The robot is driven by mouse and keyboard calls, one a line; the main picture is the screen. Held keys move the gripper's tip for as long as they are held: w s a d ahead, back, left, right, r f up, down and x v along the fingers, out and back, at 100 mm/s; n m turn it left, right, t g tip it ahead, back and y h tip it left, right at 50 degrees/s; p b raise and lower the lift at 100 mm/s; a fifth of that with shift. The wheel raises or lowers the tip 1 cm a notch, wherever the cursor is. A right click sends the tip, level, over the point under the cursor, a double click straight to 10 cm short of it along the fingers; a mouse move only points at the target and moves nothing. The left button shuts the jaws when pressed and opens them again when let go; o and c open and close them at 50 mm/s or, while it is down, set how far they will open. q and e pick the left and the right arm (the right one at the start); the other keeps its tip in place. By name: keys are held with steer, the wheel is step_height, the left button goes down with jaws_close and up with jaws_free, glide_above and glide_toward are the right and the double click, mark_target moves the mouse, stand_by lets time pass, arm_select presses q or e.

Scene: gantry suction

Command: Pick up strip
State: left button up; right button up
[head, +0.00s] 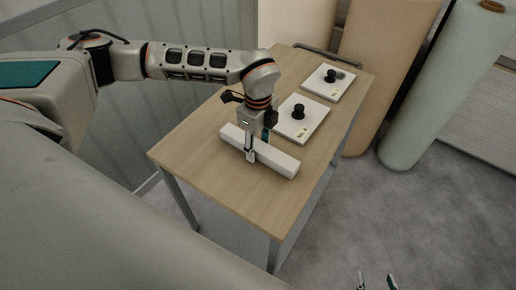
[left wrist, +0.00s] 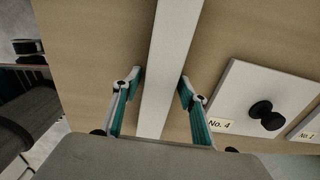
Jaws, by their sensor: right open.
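The strip (head: 278,160) is a long white bar lying along the near part of the wooden table. It also shows in the left wrist view (left wrist: 172,50), running between my fingers. My left gripper (head: 257,148) is over the strip from above, with one finger down each side. In the left wrist view the fingertips (left wrist: 160,85) are very close to both sides of the strip; I cannot tell whether they press on it. The strip seems to rest on the table. My right gripper (head: 377,283) shows only its fingertips at the bottom edge, open and empty above the floor.
Two white plates with black knobs lie farther back on the table (head: 200,160): a nearer plate (head: 315,116), labelled No. 4 in the left wrist view (left wrist: 240,85), and a farther plate (head: 345,90). Tall beige (head: 385,60) and pale green (head: 450,70) rolls stand behind the table.

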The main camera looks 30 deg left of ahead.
arm_select(q)
steer(key=c, duration=0.9)
steer(key=shift+c, duration=0.2)
steer(key=shift+r, duration=0.15)
